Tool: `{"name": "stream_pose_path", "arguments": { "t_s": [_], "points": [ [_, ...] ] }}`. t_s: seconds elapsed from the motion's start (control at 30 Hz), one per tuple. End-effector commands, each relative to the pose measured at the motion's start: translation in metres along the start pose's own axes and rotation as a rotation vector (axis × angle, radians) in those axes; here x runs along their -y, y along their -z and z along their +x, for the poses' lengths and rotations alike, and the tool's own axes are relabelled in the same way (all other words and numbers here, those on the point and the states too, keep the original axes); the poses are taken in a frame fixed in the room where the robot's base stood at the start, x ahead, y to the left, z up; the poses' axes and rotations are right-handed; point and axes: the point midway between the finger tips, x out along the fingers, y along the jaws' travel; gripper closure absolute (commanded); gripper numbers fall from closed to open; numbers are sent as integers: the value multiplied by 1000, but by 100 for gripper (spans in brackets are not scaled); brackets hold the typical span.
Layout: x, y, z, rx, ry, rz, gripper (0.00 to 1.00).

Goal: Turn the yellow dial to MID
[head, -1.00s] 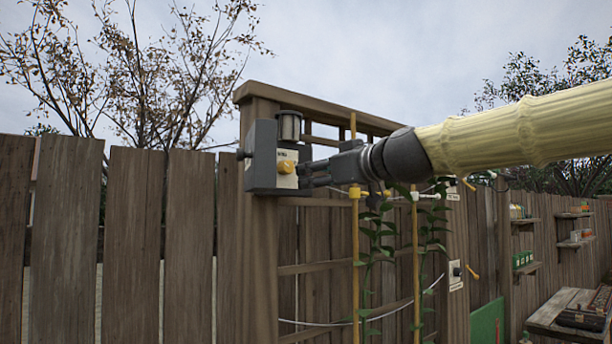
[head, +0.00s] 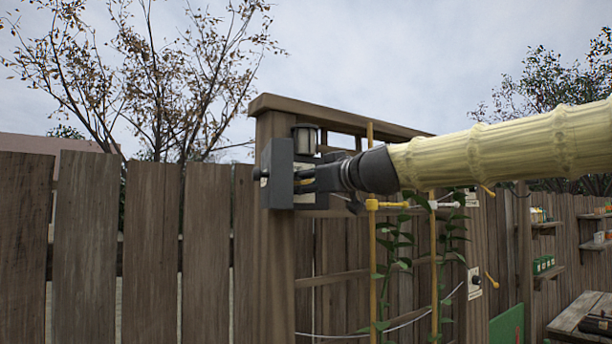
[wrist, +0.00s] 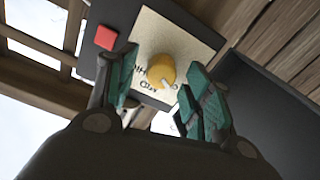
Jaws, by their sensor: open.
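The yellow dial (wrist: 161,67) sits on a pale label plate (wrist: 196,42) on the front of a grey control box (head: 279,172). Its white pointer slants toward the lower right in the wrist view. Dark lettering beside the dial is tilted and partly covered by my fingers, so I cannot tell surely which mark the pointer faces. My gripper (wrist: 157,75) is open, with one teal-padded finger on either side of the dial; contact cannot be told. In the head view my gripper (head: 308,181) reaches the box front and mostly hides the dial.
A red square (wrist: 106,37) is beside the plate. The box is on a wooden post (head: 276,270) with a trellis, yellow canes (head: 434,275) and climbing plants just right, below my arm. A second small panel (head: 475,283) with a yellow lever is farther right.

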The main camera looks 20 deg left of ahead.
Motion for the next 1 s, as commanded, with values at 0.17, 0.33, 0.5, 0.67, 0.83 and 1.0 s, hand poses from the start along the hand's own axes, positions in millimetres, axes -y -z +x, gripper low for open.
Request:
{"name": "stream_pose_path", "arguments": {
  "t_s": [0.17, 0.33, 0.5, 0.67, 0.83, 1.0],
  "points": [
    [-1, 1, 8, -1, -1, 0, 49],
    [0, 0, 8, -1, -1, 0, 49],
    [0, 0, 8, -1, -1, 0, 62],
    [0, 0, 8, -1, -1, 0, 91],
    [0, 0, 9, -1, -1, 2, 94],
    [0, 0, 8, -1, -1, 26, 94]
  ]
}}
